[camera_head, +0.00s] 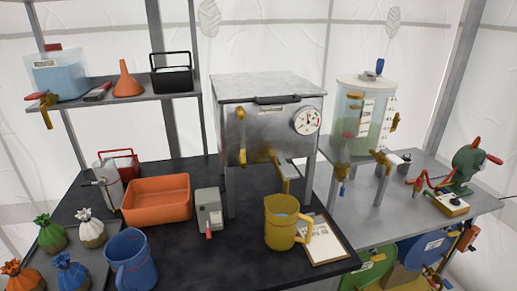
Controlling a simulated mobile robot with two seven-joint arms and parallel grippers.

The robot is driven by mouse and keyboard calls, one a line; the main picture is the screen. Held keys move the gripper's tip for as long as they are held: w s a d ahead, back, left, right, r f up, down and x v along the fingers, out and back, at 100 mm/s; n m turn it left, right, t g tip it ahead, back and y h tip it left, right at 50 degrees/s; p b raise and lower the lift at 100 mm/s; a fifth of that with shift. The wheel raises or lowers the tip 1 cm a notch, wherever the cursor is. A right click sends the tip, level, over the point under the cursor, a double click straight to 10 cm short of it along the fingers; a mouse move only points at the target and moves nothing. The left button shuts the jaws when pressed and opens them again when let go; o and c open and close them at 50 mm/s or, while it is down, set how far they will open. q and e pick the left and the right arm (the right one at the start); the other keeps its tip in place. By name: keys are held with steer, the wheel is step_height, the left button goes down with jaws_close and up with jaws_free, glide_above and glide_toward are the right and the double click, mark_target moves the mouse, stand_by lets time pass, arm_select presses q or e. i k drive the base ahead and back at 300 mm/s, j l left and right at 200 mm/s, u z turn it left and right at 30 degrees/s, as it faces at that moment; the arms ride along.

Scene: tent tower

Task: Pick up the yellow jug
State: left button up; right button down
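The yellow jug (281,224) stands upright on the black table (220,262), near its front right part. Its handle points right, over the edge of a clipboard (323,240). The jug stands in front of the metal box with a gauge. Neither of my grippers is in view, and nothing touches the jug from my side.
A blue jug (131,262) stands front left, near several tied sacks (90,228). An orange tray (156,199) and a grey box (208,210) stand left of the yellow jug. The metal box (268,125) on legs rises behind it. Bare tabletop lies between the jugs.

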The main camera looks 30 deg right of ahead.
mark_target(282, 214)
steer(key=j+z, duration=1.15)
steer(key=j, duration=0.15)
